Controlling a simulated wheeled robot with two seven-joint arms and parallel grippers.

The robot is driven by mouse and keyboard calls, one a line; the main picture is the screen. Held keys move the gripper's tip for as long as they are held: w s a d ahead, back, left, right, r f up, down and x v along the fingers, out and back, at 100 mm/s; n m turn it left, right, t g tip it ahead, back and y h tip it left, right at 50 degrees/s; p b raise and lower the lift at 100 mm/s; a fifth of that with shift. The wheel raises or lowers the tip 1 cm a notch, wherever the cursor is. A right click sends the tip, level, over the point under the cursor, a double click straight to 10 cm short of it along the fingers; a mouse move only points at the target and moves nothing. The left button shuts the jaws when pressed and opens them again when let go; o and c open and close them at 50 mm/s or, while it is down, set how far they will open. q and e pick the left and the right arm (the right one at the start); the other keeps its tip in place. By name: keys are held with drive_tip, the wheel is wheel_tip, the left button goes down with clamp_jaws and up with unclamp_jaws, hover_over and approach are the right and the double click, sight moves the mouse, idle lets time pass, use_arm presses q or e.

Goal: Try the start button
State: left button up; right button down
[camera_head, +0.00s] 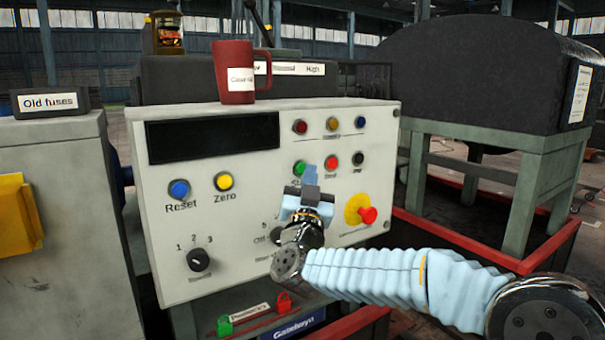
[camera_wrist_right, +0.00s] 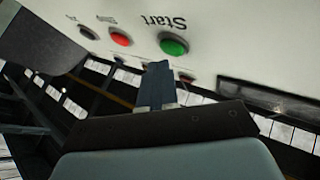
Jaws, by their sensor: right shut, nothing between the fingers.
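The green start button (camera_head: 299,168) is on the pale control panel (camera_head: 165,235), partly covered by my right gripper in the head view. It shows whole in the right wrist view (camera_wrist_right: 174,44), with its "Start" label upside down. My right gripper (camera_head: 309,176) is shut and empty, its fingertips close to the button. In the wrist view the fingertips (camera_wrist_right: 157,70) appear just beside the button's edge; I cannot tell whether they touch the panel. My left gripper is out of view.
A red button (camera_head: 331,160) and a black one (camera_head: 358,159) sit right of the start button. A red emergency stop (camera_head: 368,214) on yellow is below right. A red mug (camera_head: 234,72) stands atop the panel. Knobs, including a rotary one (camera_head: 198,259), are lower left.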

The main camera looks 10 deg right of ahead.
drive_tip(key=shift+s, duration=0.2)
drive_tip(key=shift+s, duration=0.1)
drive_tip(key=s+b, duration=0.1)
drive_tip(key=s+d+b, duration=0.1)
drive_tip(key=s, duration=0.2)
drive_tip(key=shift+s+d+b, duration=0.25)
drive_tip(key=shift+d+b, duration=0.15)
idle(0.6)
